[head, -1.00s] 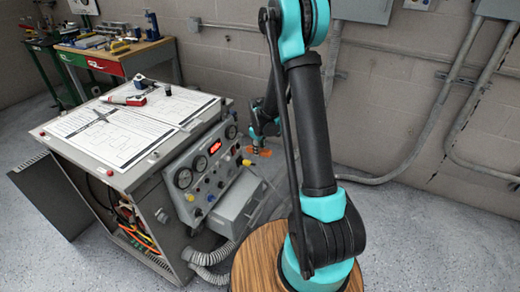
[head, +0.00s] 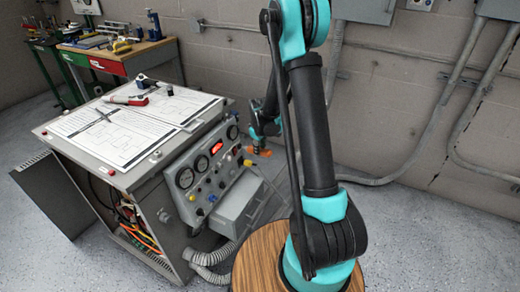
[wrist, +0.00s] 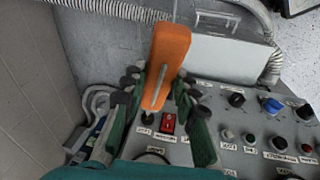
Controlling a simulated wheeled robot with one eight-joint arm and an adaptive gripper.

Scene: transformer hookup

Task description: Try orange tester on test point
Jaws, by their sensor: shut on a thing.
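The orange tester (wrist: 167,62) is held between the green and black fingers of my gripper (wrist: 160,92) in the wrist view. Its body points away from my palm, over the control panel (wrist: 232,118). In the head view my gripper (head: 258,143) is beyond the panel's right edge, partly behind my arm, with a bit of the orange tester (head: 262,154) showing. The panel carries a red switch (wrist: 168,122), a black toggle and labelled knobs and jacks. I cannot tell which of them is the test point. No contact between tester and panel is visible.
The grey cabinet (head: 130,184) has papers, a red-handled tool (head: 124,100) and a small black cylinder (head: 169,91) on top. A grey box (head: 240,202) juts from its panel. A corrugated hose (wrist: 130,10) runs nearby. A block wall with conduit stands behind.

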